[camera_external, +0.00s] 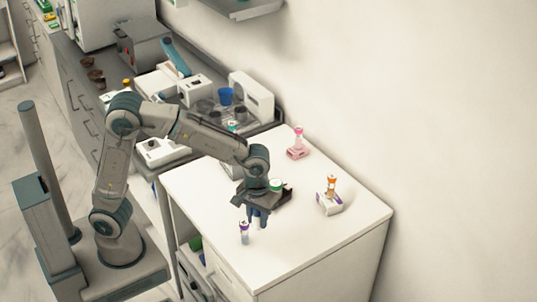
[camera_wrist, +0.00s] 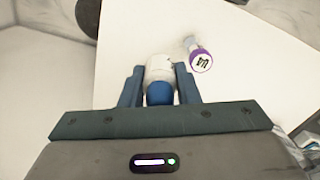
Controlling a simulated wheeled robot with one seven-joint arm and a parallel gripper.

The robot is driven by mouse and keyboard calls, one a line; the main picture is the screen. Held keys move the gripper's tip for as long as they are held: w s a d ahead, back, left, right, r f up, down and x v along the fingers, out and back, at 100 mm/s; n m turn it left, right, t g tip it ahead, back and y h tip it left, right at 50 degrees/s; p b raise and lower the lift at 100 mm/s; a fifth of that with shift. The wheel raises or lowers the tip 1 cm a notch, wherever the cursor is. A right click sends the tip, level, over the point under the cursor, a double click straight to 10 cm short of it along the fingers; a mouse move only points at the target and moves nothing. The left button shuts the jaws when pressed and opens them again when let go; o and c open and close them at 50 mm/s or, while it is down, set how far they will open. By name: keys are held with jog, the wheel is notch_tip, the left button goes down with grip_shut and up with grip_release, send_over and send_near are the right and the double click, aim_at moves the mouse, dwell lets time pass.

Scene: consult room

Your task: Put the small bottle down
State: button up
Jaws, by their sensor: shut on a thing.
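A small white bottle with a blue cap (camera_wrist: 159,80) is between the two fingers of my gripper (camera_wrist: 160,71) in the wrist view. My gripper is shut on it. In the external view my gripper (camera_external: 257,214) is low over the front part of the white counter (camera_external: 320,242), with the bottle mostly hidden by the fingers. I cannot tell whether the bottle touches the counter. A clear vial with a purple cap (camera_external: 244,231) stands close by on the counter, apart from the gripper; its cap marked UA (camera_wrist: 201,61) also shows in the wrist view.
An orange-capped vial (camera_external: 331,184) is at a white holder (camera_external: 328,204) to the right. A pink-capped vial (camera_external: 298,138) is at a pink holder (camera_external: 297,153) at the back. A dark item with a green-topped thing lies behind my gripper. The counter's right front is clear.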

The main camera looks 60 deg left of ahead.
jog(key=s+d+m, duration=0.2)
jog(key=s+d, duration=0.3)
jog(key=d, duration=0.4)
jog(key=w+a+f+p, duration=0.1)
jog(key=w+f, duration=0.1)
jog(key=w, duration=0.1)
jog(key=w+a+f+p, duration=0.1)
jog(key=w+a+f, duration=0.1)
jog(key=w, duration=0.1)
jog(key=w+a+f+p, duration=0.1)
jog(key=w+f, duration=0.2)
jog(key=w, duration=0.1)
jog(key=shift+a+f, duration=0.1)
jog(key=shift+a, duration=0.25)
jog(key=shift+f+p, duration=0.5)
jog(key=shift+f, duration=1.5)
jog(key=shift+f, duration=0.15)
jog(key=o, duration=1)
jog(key=shift+c, duration=0.2)
